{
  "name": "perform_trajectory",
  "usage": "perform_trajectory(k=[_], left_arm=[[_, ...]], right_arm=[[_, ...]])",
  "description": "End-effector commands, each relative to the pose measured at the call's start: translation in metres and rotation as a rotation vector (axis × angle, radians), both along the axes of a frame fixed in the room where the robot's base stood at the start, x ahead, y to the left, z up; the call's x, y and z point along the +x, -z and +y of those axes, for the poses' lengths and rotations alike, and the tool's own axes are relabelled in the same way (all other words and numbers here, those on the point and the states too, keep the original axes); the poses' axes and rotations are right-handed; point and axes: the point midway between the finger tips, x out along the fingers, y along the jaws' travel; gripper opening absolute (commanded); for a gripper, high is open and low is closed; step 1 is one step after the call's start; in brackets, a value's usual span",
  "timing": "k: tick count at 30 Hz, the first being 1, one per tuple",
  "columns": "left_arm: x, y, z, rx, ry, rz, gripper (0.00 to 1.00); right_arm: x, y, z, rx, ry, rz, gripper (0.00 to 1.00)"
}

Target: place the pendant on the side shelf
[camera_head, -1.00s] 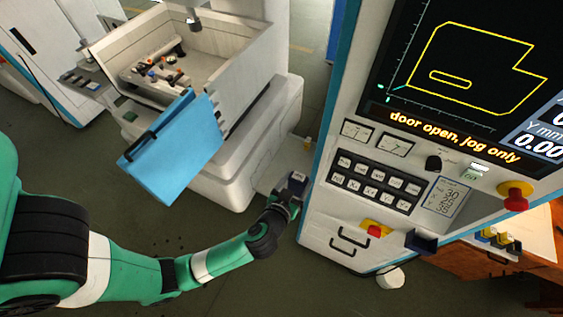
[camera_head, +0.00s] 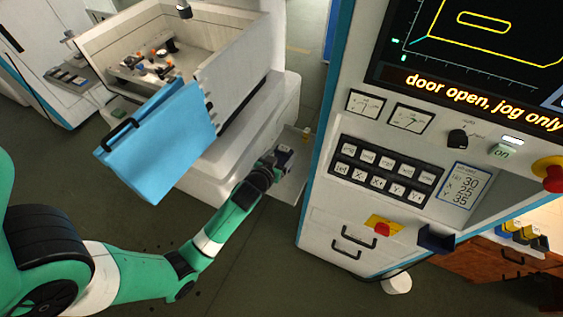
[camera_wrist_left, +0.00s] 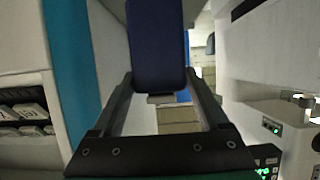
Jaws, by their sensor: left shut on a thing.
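My left gripper (camera_head: 279,161) is at the left side of the control cabinet, at the end of my green arm. It is shut on the pendant, a dark blue block (camera_wrist_left: 157,45) with rounded corners, between the two fingers in the left wrist view. In the head view the pendant (camera_head: 285,154) is small and partly hidden by the gripper. The side shelf, a pale flat plate (camera_head: 293,186), sticks out from the cabinet's left side. The pendant appears over or beside it; I cannot tell whether they touch. My right gripper is not in view.
The control cabinet (camera_head: 325,215) with its screen and buttons stands close to the right of the gripper. The machine tank (camera_head: 235,75) with its open blue door (camera_head: 160,145) is to the left. A red emergency knob (camera_head: 382,229) and dark blue holder (camera_head: 436,238) are on the cabinet front.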

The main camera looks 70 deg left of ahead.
Motion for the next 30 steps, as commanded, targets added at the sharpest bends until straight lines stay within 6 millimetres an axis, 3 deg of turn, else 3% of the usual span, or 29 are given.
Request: perform_trajectory(k=[4,10,21,22,25,30], left_arm=[[0.001,0.004,0.004,0.001,0.0,-0.002,0.04],[0.001,0.035,0.005,0.001,0.001,0.0,0.04],[0.001,0.041,0.005,0.002,0.001,-0.003,0.04],[0.001,0.04,0.005,0.001,0.0,0.0,0.81],[0.001,0.04,0.005,0.001,0.0,-0.001,0.99],[0.001,0.04,0.005,0.0,0.0,0.0,1.0]], right_arm=[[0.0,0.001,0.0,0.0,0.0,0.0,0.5],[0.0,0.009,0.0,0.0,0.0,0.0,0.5],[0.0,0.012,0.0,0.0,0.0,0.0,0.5],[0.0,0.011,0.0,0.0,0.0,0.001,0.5],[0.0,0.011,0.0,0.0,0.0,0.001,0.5],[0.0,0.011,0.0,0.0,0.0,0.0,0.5]])
